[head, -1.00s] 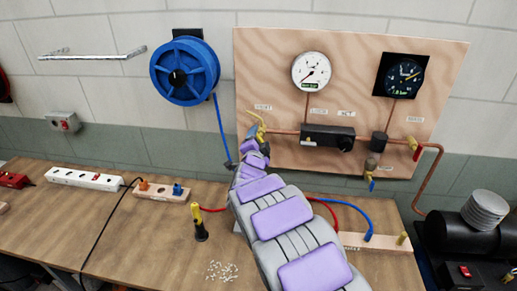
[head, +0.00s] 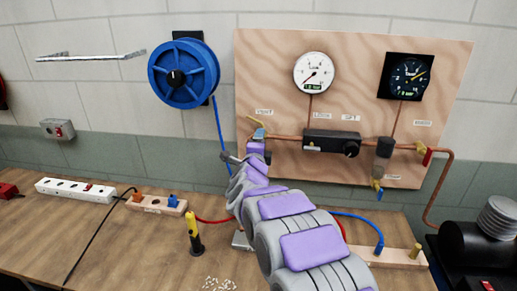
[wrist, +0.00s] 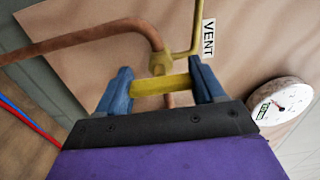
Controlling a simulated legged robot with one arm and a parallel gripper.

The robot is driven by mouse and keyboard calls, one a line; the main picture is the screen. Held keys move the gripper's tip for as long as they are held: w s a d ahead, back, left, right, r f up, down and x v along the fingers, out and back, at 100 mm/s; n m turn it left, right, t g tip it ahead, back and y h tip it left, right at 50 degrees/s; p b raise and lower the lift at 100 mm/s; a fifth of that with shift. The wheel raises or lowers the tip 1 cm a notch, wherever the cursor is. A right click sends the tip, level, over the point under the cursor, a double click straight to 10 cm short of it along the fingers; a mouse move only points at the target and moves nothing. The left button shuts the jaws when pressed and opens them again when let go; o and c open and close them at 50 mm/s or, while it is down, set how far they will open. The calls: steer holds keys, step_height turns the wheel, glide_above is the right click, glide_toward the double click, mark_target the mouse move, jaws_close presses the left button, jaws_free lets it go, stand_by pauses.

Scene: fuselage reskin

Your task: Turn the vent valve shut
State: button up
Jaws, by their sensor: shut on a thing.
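The vent valve is at the left end of the copper pipe on the plywood board (head: 440,75). Its yellow handle (wrist: 160,86) lies crosswise between my gripper's blue fingers in the wrist view, below the brass body (wrist: 161,62) and the VENT label (wrist: 208,38). My gripper (wrist: 163,80) is shut on this handle, with one finger at each end of the visible bar. In the head view my gripper (head: 258,135) is at the valve, below its label (head: 264,112), and hides most of it. A bit of yellow shows above the fingers.
A white gauge (head: 314,72), a black regulator (head: 331,143) and a dark gauge (head: 408,77) are right of the valve. A blue hose reel (head: 184,72) hangs left. A yellow-black tool (head: 194,235) stands on the bench (head: 110,235) beside my arm.

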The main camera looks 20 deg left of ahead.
steer(key=shift+f, duration=0.4)
steer(key=o, duration=1)
steer(key=shift+d+r, duration=0.15)
steer(key=shift+r, duration=0.05)
steer(key=shift+o, duration=0.2)
steer(key=shift+s, duration=0.1)
steer(key=shift+s+r, duration=0.1)
steer(key=shift+s, duration=0.15)
steer(key=p+v, duration=0.2)
steer(key=v, duration=1.4)
steer(key=shift+s+p, duration=0.3)
steer(key=shift+p, duration=0.1)
